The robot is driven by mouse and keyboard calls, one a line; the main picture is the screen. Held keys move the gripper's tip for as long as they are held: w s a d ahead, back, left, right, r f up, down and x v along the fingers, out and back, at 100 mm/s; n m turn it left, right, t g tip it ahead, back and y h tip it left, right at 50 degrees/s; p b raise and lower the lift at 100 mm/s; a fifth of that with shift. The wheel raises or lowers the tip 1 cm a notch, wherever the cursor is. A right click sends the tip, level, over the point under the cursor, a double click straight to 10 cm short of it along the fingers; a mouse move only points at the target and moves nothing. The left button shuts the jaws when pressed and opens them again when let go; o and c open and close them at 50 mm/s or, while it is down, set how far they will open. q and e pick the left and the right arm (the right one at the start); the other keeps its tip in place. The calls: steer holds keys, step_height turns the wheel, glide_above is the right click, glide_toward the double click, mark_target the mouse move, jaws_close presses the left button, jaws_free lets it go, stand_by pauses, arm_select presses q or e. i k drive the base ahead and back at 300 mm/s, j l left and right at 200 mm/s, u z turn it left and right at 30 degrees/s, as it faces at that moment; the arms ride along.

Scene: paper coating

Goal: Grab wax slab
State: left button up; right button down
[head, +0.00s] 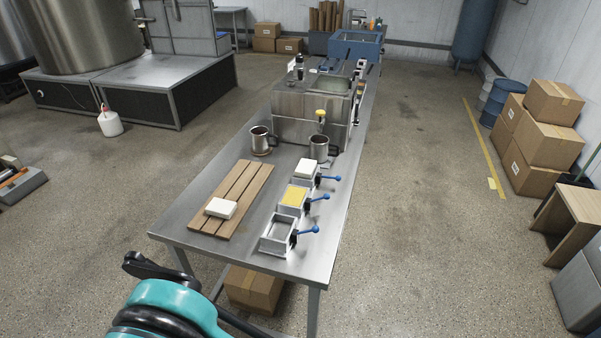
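A white slab (220,208), which looks like wax, lies flat on the slatted wooden board (247,187) on the left side of the steel table. Another white block (306,168) sits at the farthest of three small metal moulds with blue handles. The middle mould holds a yellow slab (294,196). The nearest mould (279,233) looks empty. A teal and black arm of mine shows at the bottom left, short of the table's near edge and apart from the slabs. A black part (150,266) on it may be my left gripper; its fingers cannot be made out. My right gripper is not in view.
Two metal jugs, the left (261,141) and the right (320,149), stand behind the board and moulds. A steel tank (300,123) stands behind them. The near left table corner is clear.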

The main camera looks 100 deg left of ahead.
mark_target(306, 169)
steer(key=i+j+u, duration=0.2)
steer(key=u, duration=0.25)
steer(key=i+u, duration=0.7)
steer(key=u, duration=0.2)
steer(key=i+l+u, duration=0.1)
steer(key=i+u, duration=0.2)
steer(key=u, duration=0.15)
steer(key=i+j+u, duration=0.2)
steer(key=u, duration=0.25)
steer(key=i+u, duration=0.75)
steer(key=u, duration=0.15)
steer(key=i+l+u, duration=0.2)
steer(key=i+u, duration=0.25)
steer(key=i+l+u, duration=0.15)
steer(key=u, duration=0.3)
steer(key=i+u, duration=0.5)
steer(key=i, duration=0.15)
